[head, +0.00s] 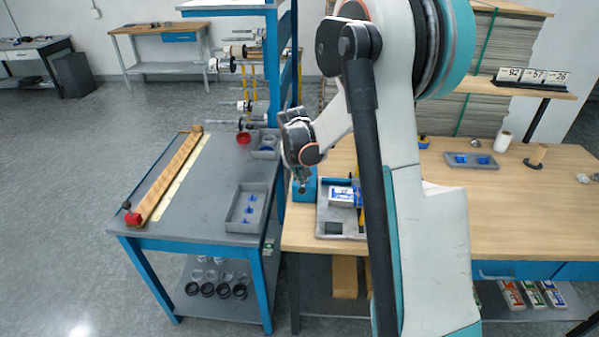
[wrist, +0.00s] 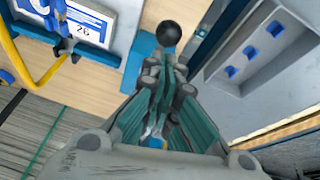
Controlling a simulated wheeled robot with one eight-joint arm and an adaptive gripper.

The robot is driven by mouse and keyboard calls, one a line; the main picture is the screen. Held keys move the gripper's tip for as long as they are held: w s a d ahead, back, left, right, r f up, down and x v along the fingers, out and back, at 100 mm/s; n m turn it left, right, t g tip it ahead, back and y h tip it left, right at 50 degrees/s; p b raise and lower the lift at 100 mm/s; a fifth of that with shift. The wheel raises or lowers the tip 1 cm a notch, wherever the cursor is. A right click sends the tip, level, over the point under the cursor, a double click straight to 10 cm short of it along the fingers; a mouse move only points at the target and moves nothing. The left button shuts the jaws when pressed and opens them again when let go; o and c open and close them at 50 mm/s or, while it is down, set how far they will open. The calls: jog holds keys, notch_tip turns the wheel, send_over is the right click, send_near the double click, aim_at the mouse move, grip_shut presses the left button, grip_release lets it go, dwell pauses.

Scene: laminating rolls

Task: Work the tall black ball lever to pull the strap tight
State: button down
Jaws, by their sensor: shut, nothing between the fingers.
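The black ball (wrist: 168,33) shows in the wrist view just beyond my fingertips. A green strap (head: 478,70) runs down the stacked sheets at the back.
A yellow bent bar (wrist: 30,75) is at left in the wrist view. A grey tray with blue pieces (head: 238,222) is on the left table.

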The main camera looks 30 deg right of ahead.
jog(key=shift+s+a+f+t+b, duration=0.2)
jog(key=shift+s+f+t+b, duration=0.1)
jog(key=shift+f+b, duration=0.15)
jog(key=shift+s+a+f+t+h+b, duration=0.3)
jog(key=shift+s+f+t+h+b, duration=0.15)
jog(key=shift+f+b, duration=0.4)
jog(key=shift+s+a+f+t+h+b, duration=0.35)
jog(key=shift+f+b, duration=0.4)
jog(key=shift+b, duration=0.25)
jog(key=shift+s+a+f+t+h+b, duration=0.15)
jog(key=shift+s+f+t+b, duration=0.25)
jog(key=shift+f+b, duration=0.55)
jog(key=shift+s+a+f+t+h+b, duration=0.2)
jog(key=shift+s+f+t+h+b, duration=0.3)
jog(key=shift+b, duration=0.6)
jog(key=shift+w+f, duration=0.15)
